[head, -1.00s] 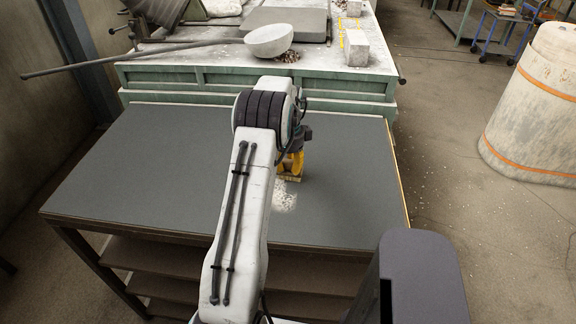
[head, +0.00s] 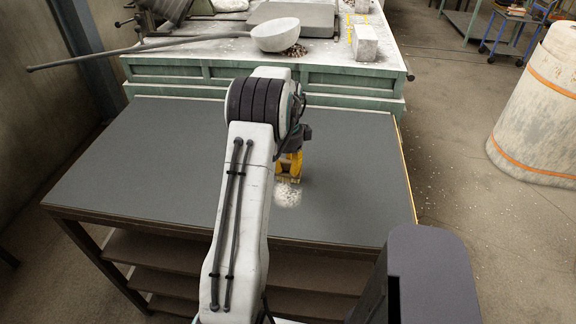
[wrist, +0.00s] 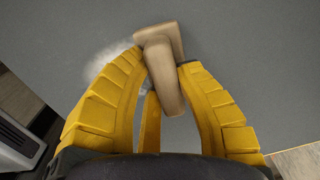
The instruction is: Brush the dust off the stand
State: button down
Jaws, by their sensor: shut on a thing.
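The stand (head: 150,165) has a flat dark grey top. A pale patch of dust (head: 288,196) lies on it right of the middle; part of it also shows in the wrist view (wrist: 108,58). My gripper (head: 289,176) is low over the stand at the far edge of the dust. In the wrist view its yellow fingers (wrist: 158,72) are shut on a tan brush (wrist: 164,62), which sits tilted between them. The brush's bristles, and whether they touch the top, cannot be made out.
Behind the stand is a green bench (head: 230,75) with a long-handled ladle (head: 275,38) and a pale block (head: 366,42). A large pale drum (head: 545,110) stands at right. The stand's left side is clear.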

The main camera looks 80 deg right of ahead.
jog(key=shift+s+a+f+b, duration=0.1)
jog(key=shift+a+b, duration=0.85)
jog(key=shift+a, duration=0.4)
jog(key=shift+s+a+f+b, duration=0.1)
jog(key=shift+a+b, duration=0.85)
jog(key=shift+a, duration=0.35)
jog(key=shift+s+a+r+b, duration=0.15)
jog(key=shift+a+b, duration=0.45)
jog(key=shift+a, duration=0.65)
jog(key=shift+a+b, duration=1)
jog(key=shift+a, duration=0.85)
jog(key=shift+f, duration=0.2)
notch_tip(320, 180, up, 6)
jog(key=p, duration=0.5)
jog(key=shift+r, duration=0.15)
jog(key=shift+d+r, duration=0.1)
notch_tip(320, 180, up, 3)
jog(key=shift+f+p, duration=0.1)
jog(key=shift+p, duration=1.1)
